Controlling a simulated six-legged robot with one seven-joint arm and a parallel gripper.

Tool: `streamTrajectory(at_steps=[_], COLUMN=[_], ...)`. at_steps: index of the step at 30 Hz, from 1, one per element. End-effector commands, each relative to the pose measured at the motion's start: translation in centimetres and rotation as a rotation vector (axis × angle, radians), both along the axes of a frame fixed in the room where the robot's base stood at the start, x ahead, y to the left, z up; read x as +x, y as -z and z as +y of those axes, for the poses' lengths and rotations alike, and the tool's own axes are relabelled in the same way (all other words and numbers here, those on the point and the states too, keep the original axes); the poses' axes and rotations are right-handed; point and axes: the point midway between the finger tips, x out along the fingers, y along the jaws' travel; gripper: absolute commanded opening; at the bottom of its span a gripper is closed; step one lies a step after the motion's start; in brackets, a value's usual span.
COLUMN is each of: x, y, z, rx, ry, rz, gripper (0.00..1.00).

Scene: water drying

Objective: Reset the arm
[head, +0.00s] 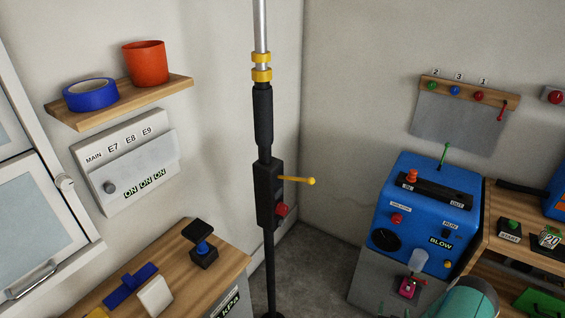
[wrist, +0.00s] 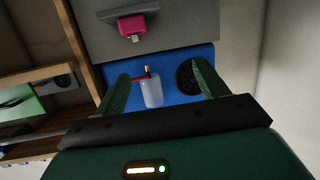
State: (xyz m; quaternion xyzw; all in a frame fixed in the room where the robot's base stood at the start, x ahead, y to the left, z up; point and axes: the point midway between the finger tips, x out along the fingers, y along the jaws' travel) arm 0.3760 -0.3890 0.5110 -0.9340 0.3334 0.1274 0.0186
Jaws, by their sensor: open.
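My gripper (wrist: 163,85) is open in the wrist view, its two green fingers apart with nothing gripped. A translucent white cylinder (wrist: 152,93) with a red and yellow piece at its end shows between the fingers, in front of the blue panel (wrist: 178,62). I cannot tell how far it is from the fingers. In the head view a rounded teal part at the bottom right looks like my arm; the fingers are not clear there. It is close to the front of the blue machine (head: 425,205) marked BLOW.
A pink piece (head: 407,287) sits on the grey base under the machine. A black and silver pole (head: 265,120) with a yellow lever stands in the middle. A wooden bench (head: 225,258) is at left, a wooden shelf unit (head: 500,247) at right. Grey floor (head: 318,268) shows between them.

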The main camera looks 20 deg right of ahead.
Motion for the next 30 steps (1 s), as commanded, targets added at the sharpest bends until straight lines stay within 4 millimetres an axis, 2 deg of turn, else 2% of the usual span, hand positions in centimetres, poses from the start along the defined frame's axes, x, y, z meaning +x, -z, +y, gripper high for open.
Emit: streamTrajectory(at_steps=[6, 10, 14, 21, 26, 30], x=[6.4, 9.9, 13.0, 17.1, 18.5, 18.8], y=[-6.7, -11.2, -15.9, -25.1, -31.3, -36.5], z=[-1.7, -1.5, -0.6, 2.9, 6.3, 9.9], rx=[0.011, 0.022, 0.032, 0.047, 0.059, 0.071], ry=[-0.120, -0.183, -0.237, -0.313, -0.349, -0.377], rz=[0.091, 0.156, 0.220, 0.329, 0.394, 0.447], gripper=[0.72, 0.72, 0.72, 0.72, 0.72, 0.72])
